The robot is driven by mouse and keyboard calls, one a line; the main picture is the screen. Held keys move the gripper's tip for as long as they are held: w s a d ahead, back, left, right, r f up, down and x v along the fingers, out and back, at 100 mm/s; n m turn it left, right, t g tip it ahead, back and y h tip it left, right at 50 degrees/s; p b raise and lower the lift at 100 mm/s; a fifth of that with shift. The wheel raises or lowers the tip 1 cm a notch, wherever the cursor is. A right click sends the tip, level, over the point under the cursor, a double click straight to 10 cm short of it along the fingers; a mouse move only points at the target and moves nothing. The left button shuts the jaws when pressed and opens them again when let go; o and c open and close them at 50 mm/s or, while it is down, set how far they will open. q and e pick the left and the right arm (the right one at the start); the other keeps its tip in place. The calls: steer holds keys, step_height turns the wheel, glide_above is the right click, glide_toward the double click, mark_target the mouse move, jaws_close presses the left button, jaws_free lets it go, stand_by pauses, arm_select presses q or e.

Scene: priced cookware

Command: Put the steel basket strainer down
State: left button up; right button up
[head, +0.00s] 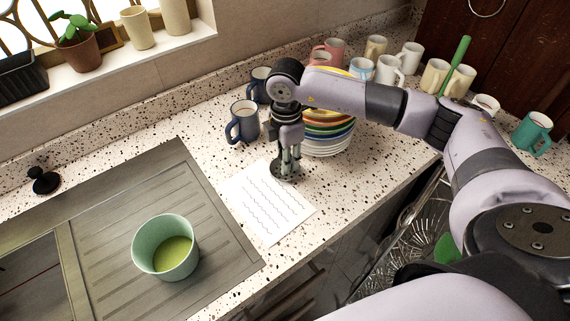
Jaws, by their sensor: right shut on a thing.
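The steel basket strainer (285,174) is a small dark metal disc at the upper right edge of a white sheet with wavy lines (262,205). My right gripper (289,160) points down and is shut on the strainer's upper part. The strainer is upright and low over the counter; I cannot tell whether it touches the surface. The fingers hide part of it. My left gripper is not in view.
A stack of colourful plates (330,140) stands just right of my right gripper, with a dark blue mug (243,122) to its left. A green pot (165,247) stands on the ribbed drainboard (115,220). Several mugs line the back. The paper's front part is clear.

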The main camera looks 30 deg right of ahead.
jaws_close()
steer(key=shift+r, duration=0.15)
